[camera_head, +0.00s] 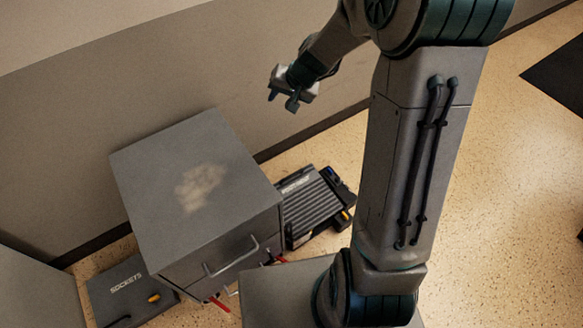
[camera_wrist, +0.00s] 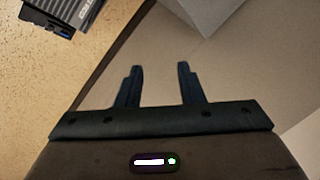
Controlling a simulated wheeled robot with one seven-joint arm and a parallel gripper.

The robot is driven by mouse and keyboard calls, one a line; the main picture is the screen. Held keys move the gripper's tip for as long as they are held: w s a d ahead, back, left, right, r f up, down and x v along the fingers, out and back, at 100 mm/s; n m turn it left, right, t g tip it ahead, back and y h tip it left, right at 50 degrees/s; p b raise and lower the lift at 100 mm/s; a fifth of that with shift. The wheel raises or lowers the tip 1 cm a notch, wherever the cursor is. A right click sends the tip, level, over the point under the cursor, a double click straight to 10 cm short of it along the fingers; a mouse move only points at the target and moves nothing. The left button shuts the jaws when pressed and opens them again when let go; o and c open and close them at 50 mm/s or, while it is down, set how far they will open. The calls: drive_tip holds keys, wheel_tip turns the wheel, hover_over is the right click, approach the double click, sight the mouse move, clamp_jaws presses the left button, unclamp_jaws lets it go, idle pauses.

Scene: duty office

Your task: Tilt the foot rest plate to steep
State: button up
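The foot rest (camera_head: 314,207) is a dark ribbed plate with pale lettering along its far edge. It lies on the floor just right of the grey cabinet, with small blue and yellow parts at its right side. Its tilt is hard to tell from above, and the cabinet and my arm stand close around it. Part of the foot rest (camera_wrist: 62,10) shows at the top left of the wrist view. My gripper (camera_head: 282,103) hangs in the air above and behind it, near the wall. Its two fingers (camera_wrist: 160,72) are apart with nothing between them.
A grey cabinet (camera_head: 160,160) with a pale smudge on top and a front handle stands left of the foot rest. A dark case marked SOCKETS (camera_head: 125,288) lies on the floor at the lower left. The wall (camera_head: 90,100) runs behind. Speckled floor (camera_head: 505,200) is open at right.

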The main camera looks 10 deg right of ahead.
drive_tip(key=w+d+f+m+b, duration=0.1)
drive_tip(key=w+f+b, duration=0.15)
drive_tip(key=f, duration=0.45)
drive_tip(key=w+d+f+m+b, duration=0.1)
drive_tip(key=w+f+m+b, duration=0.1)
drive_tip(key=w+f, duration=0.35)
drive_tip(key=m+h+b, duration=0.1)
drive_tip(key=m+b, duration=0.3)
drive_tip(key=b, duration=0.2)
hover_over(293, 175)
drive_tip(key=s, duration=0.4)
wheel_tip(293, 175, down, 21)
drive_tip(key=w+f+m+b, duration=0.1)
drive_tip(key=f+b, duration=0.1)
drive_tip(key=f, duration=0.6)
drive_tip(key=w+f+m+b, duration=0.1)
drive_tip(key=f+b, duration=0.2)
drive_tip(key=f, duration=0.6)
drive_tip(key=w+f+h+b, duration=0.1)
drive_tip(key=f+b, duration=0.2)
drive_tip(key=f, duration=0.5)
drive_tip(key=shift+w+d+f+m+g, duration=0.15)
drive_tip(key=shift+f+m+g, duration=0.05)
drive_tip(key=shift+m+g, duration=0.2)
clamp_jaws()
